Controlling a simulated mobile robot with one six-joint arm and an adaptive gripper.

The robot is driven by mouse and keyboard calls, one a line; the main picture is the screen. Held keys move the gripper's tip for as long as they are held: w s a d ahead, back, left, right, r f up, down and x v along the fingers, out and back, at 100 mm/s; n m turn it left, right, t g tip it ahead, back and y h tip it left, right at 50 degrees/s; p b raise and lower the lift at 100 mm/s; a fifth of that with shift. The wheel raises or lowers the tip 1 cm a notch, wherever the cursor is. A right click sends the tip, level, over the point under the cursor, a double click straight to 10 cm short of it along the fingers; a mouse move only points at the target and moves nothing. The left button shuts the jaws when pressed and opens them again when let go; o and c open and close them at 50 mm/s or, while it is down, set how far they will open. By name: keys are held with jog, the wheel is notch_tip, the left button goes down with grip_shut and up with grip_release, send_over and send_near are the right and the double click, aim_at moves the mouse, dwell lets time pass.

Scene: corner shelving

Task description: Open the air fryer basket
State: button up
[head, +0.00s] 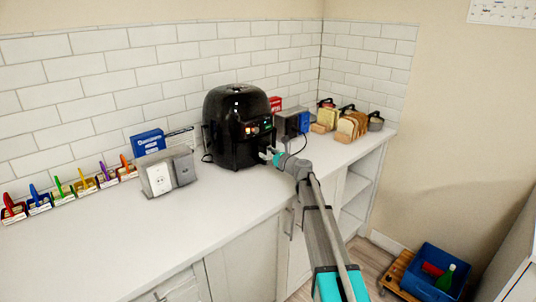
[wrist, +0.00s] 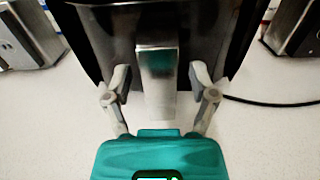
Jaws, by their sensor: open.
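The black air fryer (head: 234,112) stands on the white counter against the tiled wall. Its front and basket handle (wrist: 157,85) fill the middle of the wrist view, the handle a shiny metal bar pointing toward me. My gripper (head: 267,154) is at the front of the fryer. In the wrist view, my gripper's fingers (wrist: 158,78) are open, one on each side of the handle, with gaps visible between fingers and handle. The basket appears closed against the fryer body. In the head view, my gripper hides part of the fryer's lower front.
A grey metal box (head: 165,170) with an outlet stands left of the fryer, and a toaster (head: 291,123) stands close on its right. A black cord (wrist: 270,101) lies on the counter at the right. Bread slices (head: 351,127) stand farther right. The counter front is clear.

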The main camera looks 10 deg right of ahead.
grip_shut()
dwell(0.3)
jog(key=shift+s+a, duration=0.1)
jog(key=shift+s, duration=0.05)
